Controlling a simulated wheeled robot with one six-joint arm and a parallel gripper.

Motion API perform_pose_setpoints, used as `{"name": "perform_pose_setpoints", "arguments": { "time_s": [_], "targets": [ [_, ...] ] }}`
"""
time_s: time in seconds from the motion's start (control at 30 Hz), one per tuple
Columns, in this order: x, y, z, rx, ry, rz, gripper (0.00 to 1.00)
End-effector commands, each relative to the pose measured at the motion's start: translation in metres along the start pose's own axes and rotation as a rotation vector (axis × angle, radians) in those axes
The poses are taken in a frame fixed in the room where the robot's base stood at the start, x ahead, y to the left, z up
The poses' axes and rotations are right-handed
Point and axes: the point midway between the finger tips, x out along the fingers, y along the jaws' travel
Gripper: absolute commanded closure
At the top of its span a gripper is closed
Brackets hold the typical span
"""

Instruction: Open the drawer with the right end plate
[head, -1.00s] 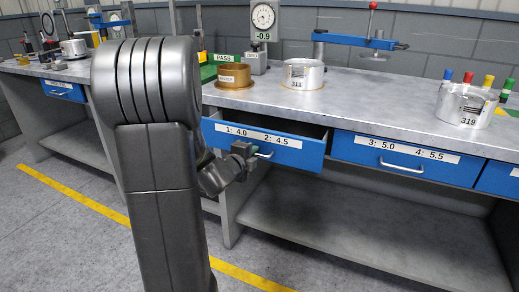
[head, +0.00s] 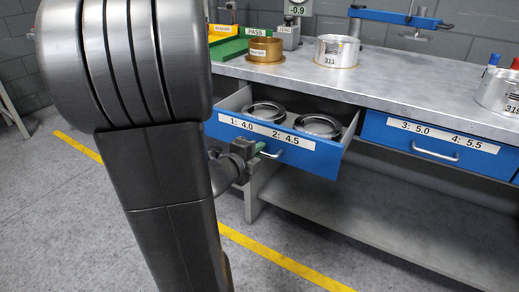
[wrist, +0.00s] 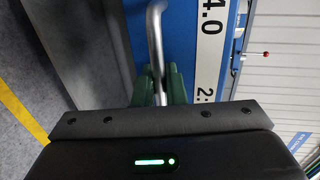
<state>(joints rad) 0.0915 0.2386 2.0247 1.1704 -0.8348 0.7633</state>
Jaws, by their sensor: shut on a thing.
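The blue drawer (head: 325,165) labelled "1: 4.0 2: 4.5" is pulled well out from under the bench. Two round metal plates (head: 318,124) with dark rings lie inside it, side by side. Its silver bar handle (head: 272,155) is on the front; the handle also shows in the wrist view (wrist: 155,38). My gripper (head: 260,148) is at the handle, and in the wrist view its green fingers (wrist: 161,82) are shut around the bar. My arm hides part of the bench's left side.
A closed blue drawer (head: 430,140) labelled "3: 5.0 4: 5.5" is to the right. On the grey bench top (head: 400,85) stand a brass "master" cup (head: 265,50), a silver cup marked 311 (head: 337,52) and another silver cup (head: 497,92). A lower shelf (head: 350,215) runs beneath.

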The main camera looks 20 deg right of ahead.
Motion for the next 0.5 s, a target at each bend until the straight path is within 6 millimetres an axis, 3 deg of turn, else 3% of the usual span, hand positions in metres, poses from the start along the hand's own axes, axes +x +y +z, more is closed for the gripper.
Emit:
{"name": "perform_pose_setpoints", "arguments": {
  "time_s": [0.17,0.2,0.3,0.5],
  "targets": [
    [0.0002,0.0006,-0.0001,0.0,0.0,0.001,1.0],
    [0.0002,0.0006,-0.0001,0.0,0.0,0.001,0.87],
    [0.0003,0.0005,0.0,0.0,0.0,0.001,0.72],
    [0.0004,0.0002,0.0,0.0,0.0,0.0,0.72]
  ]
}}
